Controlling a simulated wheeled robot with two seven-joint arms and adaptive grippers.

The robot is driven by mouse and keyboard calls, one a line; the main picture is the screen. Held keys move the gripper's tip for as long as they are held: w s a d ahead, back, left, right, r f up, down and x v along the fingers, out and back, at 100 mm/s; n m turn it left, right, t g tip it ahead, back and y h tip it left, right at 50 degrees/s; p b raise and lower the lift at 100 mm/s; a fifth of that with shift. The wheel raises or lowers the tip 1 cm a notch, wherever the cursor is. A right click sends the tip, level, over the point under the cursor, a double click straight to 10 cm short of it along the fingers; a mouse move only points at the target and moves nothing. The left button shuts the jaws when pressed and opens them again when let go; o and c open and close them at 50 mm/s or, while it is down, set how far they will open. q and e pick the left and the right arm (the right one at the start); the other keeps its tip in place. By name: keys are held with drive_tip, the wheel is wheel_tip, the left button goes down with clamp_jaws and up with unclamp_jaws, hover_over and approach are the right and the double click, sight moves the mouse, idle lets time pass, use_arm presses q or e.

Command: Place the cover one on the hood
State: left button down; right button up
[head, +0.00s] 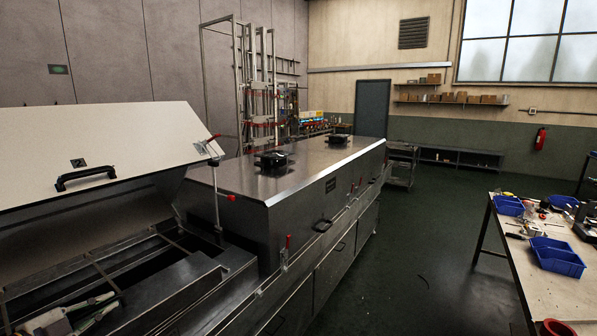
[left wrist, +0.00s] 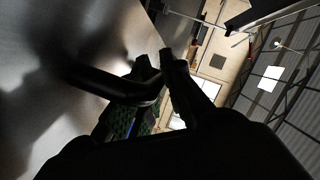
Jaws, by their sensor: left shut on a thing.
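A large pale hinged cover (head: 95,150) with a black bar handle (head: 85,178) stands tilted up over the open, dark end of the steel dryer at the left of the head view. My left gripper (head: 85,312) shows low at the left, partly cut off by the frame. In the left wrist view its dark fingers (left wrist: 160,68) close around a black curved handle (left wrist: 110,85) on a smooth grey panel. The pictures do not show clearly which panel this is. The steel hood (head: 300,165) beyond is shut. My right gripper is not in view.
Two black fittings stand on the hood top, one of them nearer (head: 271,160). A workbench (head: 560,290) with blue bins (head: 556,256) stands at the right. The green floor (head: 430,240) between is open.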

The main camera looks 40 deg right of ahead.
use_arm(q)
drive_tip(key=w+a+r, duration=0.1)
drive_tip(key=w+r, duration=0.1)
drive_tip(key=r, duration=1.1)
drive_tip(key=w+a+r+b, duration=0.1)
drive_tip(key=w+r, duration=0.1)
drive_tip(key=r, duration=1)
drive_tip(key=shift+w+a+r+n+t, duration=0.3)
drive_tip(key=shift+a+r+t, duration=0.1)
